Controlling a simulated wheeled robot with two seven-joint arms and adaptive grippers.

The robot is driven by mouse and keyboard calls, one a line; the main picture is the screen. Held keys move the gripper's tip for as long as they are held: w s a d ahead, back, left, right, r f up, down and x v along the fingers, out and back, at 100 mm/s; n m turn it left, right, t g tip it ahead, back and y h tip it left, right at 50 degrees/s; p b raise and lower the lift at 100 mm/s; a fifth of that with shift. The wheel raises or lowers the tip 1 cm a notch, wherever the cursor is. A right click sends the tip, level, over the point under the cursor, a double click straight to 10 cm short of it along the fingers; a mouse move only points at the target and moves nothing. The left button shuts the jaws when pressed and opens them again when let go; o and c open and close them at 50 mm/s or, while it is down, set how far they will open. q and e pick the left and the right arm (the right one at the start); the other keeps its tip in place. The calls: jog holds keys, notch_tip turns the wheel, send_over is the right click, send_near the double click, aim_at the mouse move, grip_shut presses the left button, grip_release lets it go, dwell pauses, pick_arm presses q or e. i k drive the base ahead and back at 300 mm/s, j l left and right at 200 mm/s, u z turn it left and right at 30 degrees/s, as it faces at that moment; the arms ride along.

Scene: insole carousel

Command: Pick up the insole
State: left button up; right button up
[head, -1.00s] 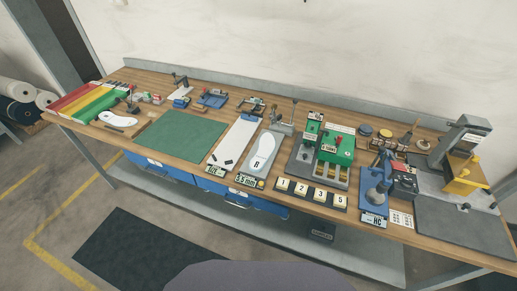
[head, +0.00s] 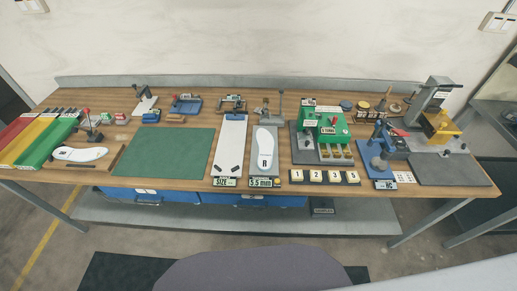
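A white insole (head: 80,154) lies at the left end of the wooden workbench (head: 110,172), just right of the green strip, with a small red-topped fixture behind it. A second white insole shape marked R (head: 265,147) lies on a grey plate with a 5.5 mm label, right of the white SIZE board. Neither of my grippers is in view.
A green mat (head: 166,152) lies bare left of the white SIZE board (head: 229,148). Red, yellow and green strips (head: 38,140) fill the far left. A green-and-grey machine (head: 322,139), numbered blocks (head: 324,177), a blue press (head: 379,160) and a grey-yellow press (head: 436,115) stand to the right.

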aim_at(266, 141)
jog(key=i+j+z, duration=0.15)
jog(key=j, duration=0.45)
jog(key=j+z, duration=0.2)
jog(key=j, duration=0.4)
jog(key=i+j, duration=0.1)
jog(key=j, duration=0.6)
jog(key=z, duration=0.05)
